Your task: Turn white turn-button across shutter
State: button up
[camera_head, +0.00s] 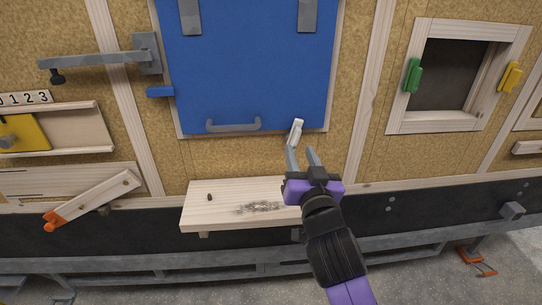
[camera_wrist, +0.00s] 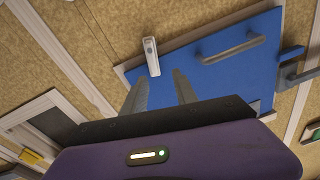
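The white turn-button (camera_head: 296,131) is at the lower right of the blue shutter (camera_head: 245,70). It stands nearly upright, slightly tilted, and one end overlaps the shutter's bottom edge in both views. In the wrist view the turn-button (camera_wrist: 150,56) lies just beyond my fingertips, over the edge of the shutter (camera_wrist: 205,77). My gripper (camera_head: 300,150) is open, its two fingers apart with nothing between them. In the head view the left fingertip is close to the button's lower end; I cannot tell whether they touch. In the wrist view my gripper (camera_wrist: 159,74) points towards the button.
A grey handle (camera_head: 233,126) sticks out from the shutter's lower part. A blue turn-button (camera_head: 160,92) and a grey latch arm (camera_head: 100,60) are at its left. A wooden shelf (camera_head: 225,200) juts out below. A framed opening with green (camera_head: 413,75) and yellow (camera_head: 509,77) buttons is right.

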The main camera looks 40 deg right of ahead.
aim_at(296, 143)
jog(key=shift+m+g, duration=0.6)
jog(key=w+d, duration=0.1)
jog(key=w+d+f+p, duration=0.1)
jog(key=w, duration=0.1)
jog(key=w+d+p, duration=0.1)
jog(key=shift+w+d+f, duration=0.35)
jog(key=shift+w, duration=0.05)
jog(key=shift+x, duration=0.8)
jog(key=shift+f, duration=0.1)
jog(key=shift+c, duration=0.4)
grip_shut()
